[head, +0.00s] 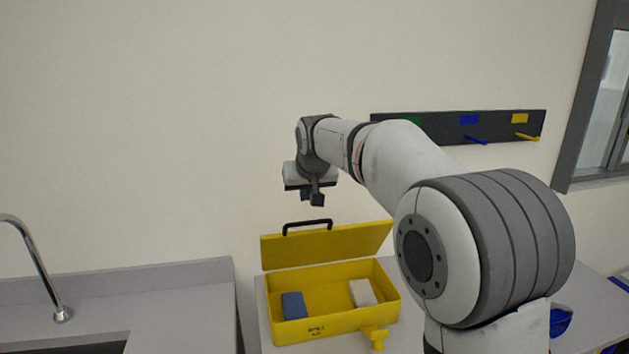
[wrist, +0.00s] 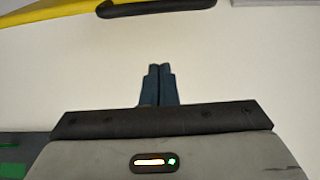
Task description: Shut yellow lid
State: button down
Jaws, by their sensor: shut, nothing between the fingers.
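The yellow box (head: 345,324) stands on the counter in the head view, with its yellow lid (head: 335,247) raised at the back. A black handle (head: 307,226) is on the lid's upper edge. My gripper (head: 317,200) is above the lid and apart from it, with nothing held. In the wrist view the fingers (wrist: 160,70) are together. The edge of the yellow lid (wrist: 55,12) and the black handle (wrist: 155,6) show at the top of that view.
A blue block (head: 294,305) and a white block (head: 362,292) lie inside the box. A yellow knob-like part (head: 376,337) sits at its front. A dark rail (head: 500,124) with coloured hooks is on the wall. A sink tap (head: 40,268) stands at left.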

aim_at(307, 233)
jog(key=f, duration=0.1)
jog(key=s+f, duration=0.1)
jog(key=f+p, duration=0.1)
jog(key=shift+s+d+f, duration=0.1)
jog(key=shift+s, duration=0.2)
jog(key=shift+s+f, duration=0.25)
